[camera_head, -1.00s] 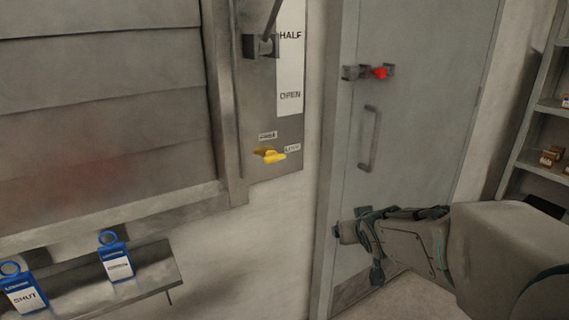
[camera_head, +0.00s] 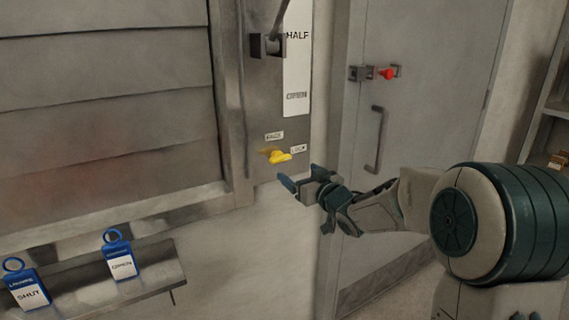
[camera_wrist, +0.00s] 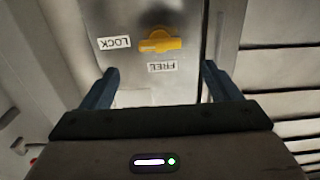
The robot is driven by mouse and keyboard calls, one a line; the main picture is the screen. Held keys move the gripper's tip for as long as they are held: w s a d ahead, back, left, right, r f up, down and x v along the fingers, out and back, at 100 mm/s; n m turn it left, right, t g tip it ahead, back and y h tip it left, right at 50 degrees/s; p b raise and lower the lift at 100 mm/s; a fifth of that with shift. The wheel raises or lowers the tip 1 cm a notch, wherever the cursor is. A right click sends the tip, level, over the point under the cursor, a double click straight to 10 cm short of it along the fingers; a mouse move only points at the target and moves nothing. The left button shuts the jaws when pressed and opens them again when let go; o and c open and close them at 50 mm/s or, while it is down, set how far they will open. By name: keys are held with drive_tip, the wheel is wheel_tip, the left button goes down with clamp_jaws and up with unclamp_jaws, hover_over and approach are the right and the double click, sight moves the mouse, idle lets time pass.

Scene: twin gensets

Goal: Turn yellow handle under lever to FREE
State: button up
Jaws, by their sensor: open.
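The yellow handle (camera_head: 278,156) sits on the grey metal plate below the lever (camera_head: 268,38). Its grip points right, toward the LOCK label (camera_head: 299,149); the FREE label (camera_head: 274,136) is above its hub. In the wrist view the yellow handle (camera_wrist: 160,41) appears upside down, pointing left toward LOCK (camera_wrist: 114,43), with FREE (camera_wrist: 162,67) beneath it. My gripper (camera_head: 294,180) is just below and right of the handle, open and empty, not touching it. In the wrist view its two fingers (camera_wrist: 158,88) stand wide apart, with the handle beyond and between them.
A shelf (camera_head: 160,289) at lower left holds blue tags marked SHUT (camera_head: 30,289) and OPEN (camera_head: 121,259). A grey door (camera_head: 420,120) with a red-knobbed latch (camera_head: 387,73) and a pull handle (camera_head: 377,140) is to the right. The wall below the plate is clear.

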sight(282, 160)
drive_tip(key=x, duration=0.8)
drive_tip(key=shift+w+a, duration=0.3)
drive_tip(key=c, duration=1)
